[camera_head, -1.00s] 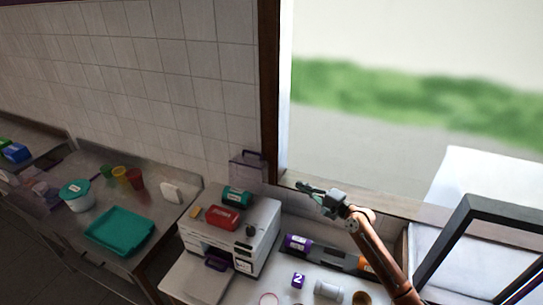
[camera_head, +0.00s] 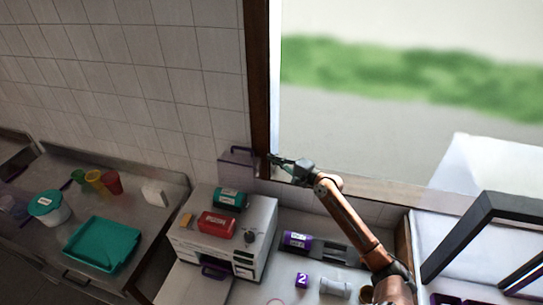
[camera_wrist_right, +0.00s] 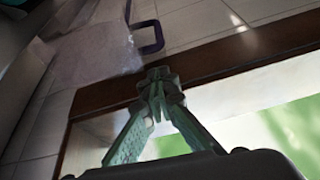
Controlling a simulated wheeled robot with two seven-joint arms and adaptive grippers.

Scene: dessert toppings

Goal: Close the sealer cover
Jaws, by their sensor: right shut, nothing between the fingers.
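The sealer is a white box-shaped machine (camera_head: 222,236) on the counter, with a dark knob and a purple handle on its front. Its cover looks like the clear panel (camera_head: 236,168) with a purple handle (camera_head: 238,150), standing upright behind the machine. The cover also shows in the right wrist view, see-through (camera_wrist_right: 95,52), with its handle (camera_wrist_right: 150,38) just past the fingertips. My right gripper (camera_head: 271,157) is shut and empty, right of the cover by the window frame. It shows in the right wrist view (camera_wrist_right: 158,82), apart from the handle. My left gripper is out of view.
A teal roll (camera_head: 229,198), a red block (camera_head: 216,225) and a small yellow piece lie on the machine's top. A purple canister (camera_head: 297,241) and a purple "2" cube (camera_head: 302,280) are to its right. A teal tray (camera_head: 102,246) sits on the left table.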

